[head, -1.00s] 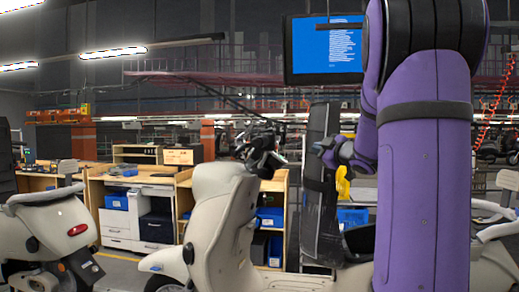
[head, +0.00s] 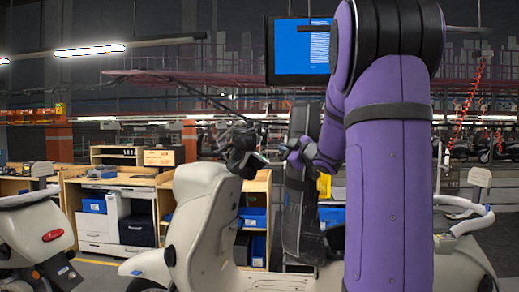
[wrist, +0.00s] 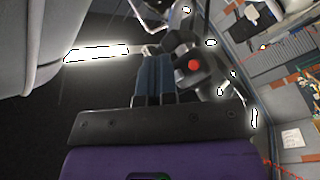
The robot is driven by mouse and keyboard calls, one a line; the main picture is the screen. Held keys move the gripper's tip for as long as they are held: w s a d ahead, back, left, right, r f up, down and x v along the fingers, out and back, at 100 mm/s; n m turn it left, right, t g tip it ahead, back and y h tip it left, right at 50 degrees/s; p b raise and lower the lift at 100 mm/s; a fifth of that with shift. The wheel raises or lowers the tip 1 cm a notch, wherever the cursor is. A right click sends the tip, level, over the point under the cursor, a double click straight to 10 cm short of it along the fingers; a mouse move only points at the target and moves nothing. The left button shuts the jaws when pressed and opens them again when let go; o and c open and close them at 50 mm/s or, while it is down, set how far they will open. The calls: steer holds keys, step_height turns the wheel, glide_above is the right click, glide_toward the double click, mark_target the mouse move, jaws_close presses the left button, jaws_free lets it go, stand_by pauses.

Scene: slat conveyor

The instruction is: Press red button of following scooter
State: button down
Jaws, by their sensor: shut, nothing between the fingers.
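A beige scooter (head: 196,215) stands in the middle of the head view, with a dark handlebar (head: 242,155) at its top. In the wrist view, a red button (wrist: 194,66) shows on a dark handlebar part (wrist: 180,50). My gripper (wrist: 155,62) is shut and empty, its blue fingers just left of the red button in that view. I cannot tell whether the fingers touch the handlebar. In the head view my purple arm reaches toward the handlebar from the right, and the fingertips and button are too small to make out.
Another beige scooter (head: 40,235) stands at the left, with a gap between the two. Workbenches (head: 115,210) with blue bins stand behind, and a blue-screen monitor (head: 300,50) hangs above.

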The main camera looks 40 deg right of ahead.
steer(key=shift+w+a, duration=0.7)
steer(key=shift+w, duration=0.15)
steer(key=shift+w+a, duration=0.65)
steer(key=shift+w, duration=0.2)
steer(key=shift+a, duration=0.1)
stand_by(0.8)
steer(key=shift+w+a, duration=0.2)
steer(key=shift+w, duration=0.1)
steer(key=shift+w+a, duration=0.25)
steer(key=shift+w, duration=0.1)
stand_by(0.7)
steer(key=shift+s+d, duration=0.1)
steer(key=shift+s, duration=0.05)
stand_by(0.3)
steer(key=shift+s+d, duration=0.4)
steer(key=shift+s, duration=0.1)
steer(key=s+d, duration=0.1)
steer(key=s, duration=0.1)
steer(key=s+d, duration=0.2)
steer(key=shift+d, duration=0.1)
stand_by(0.5)
